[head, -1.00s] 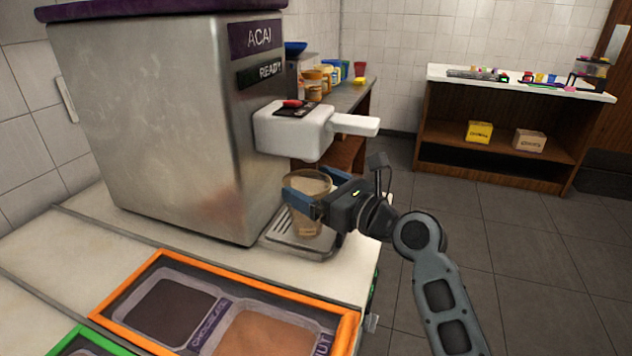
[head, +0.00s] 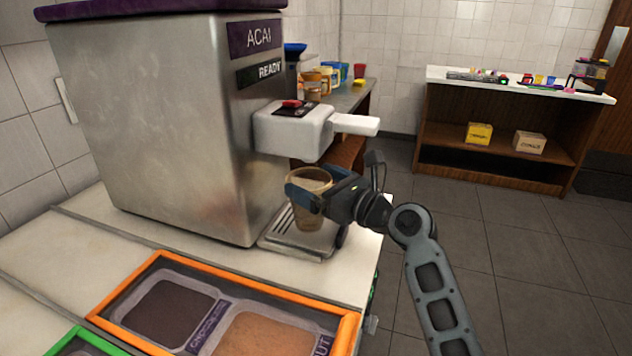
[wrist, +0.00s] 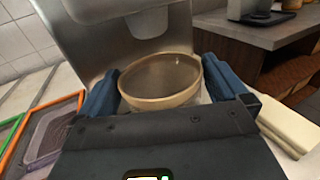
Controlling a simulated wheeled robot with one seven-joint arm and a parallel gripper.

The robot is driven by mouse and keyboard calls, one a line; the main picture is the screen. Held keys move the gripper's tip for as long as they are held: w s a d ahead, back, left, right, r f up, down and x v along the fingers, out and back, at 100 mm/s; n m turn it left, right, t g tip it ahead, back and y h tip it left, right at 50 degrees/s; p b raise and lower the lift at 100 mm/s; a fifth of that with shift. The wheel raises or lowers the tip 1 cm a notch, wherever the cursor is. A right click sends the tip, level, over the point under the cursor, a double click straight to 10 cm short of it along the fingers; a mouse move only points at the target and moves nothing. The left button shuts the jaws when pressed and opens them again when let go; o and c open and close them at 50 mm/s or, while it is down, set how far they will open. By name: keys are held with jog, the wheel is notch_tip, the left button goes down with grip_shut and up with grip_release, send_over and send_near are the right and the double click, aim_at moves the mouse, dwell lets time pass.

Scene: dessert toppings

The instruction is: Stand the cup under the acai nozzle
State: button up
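The clear, tan-rimmed cup (head: 311,216) is upright over the drip tray (head: 272,243) of the acai machine (head: 190,120). My gripper (head: 306,190) has its blue fingers on either side of the cup, shut on it. In the wrist view the cup (wrist: 160,80) sits between both fingers, its round opening facing up and looking empty. The white dispensing head (head: 292,132) with its handle is above the cup. The nozzle tip is not clearly seen in the head view. I cannot tell whether the cup base touches the tray.
Orange-framed topping bins (head: 230,285) lie on the counter in front. Jars and cups (head: 325,78) stand on a counter behind the machine. A wooden shelf unit (head: 500,130) is across the room. The floor to the right is open.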

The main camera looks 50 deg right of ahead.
jog(key=s, duration=1.2)
jog(key=shift+a+r+b, duration=0.15)
jog(key=shift+a+b, duration=0.1)
jog(key=shift+b, duration=0.15)
dwell(1.0)
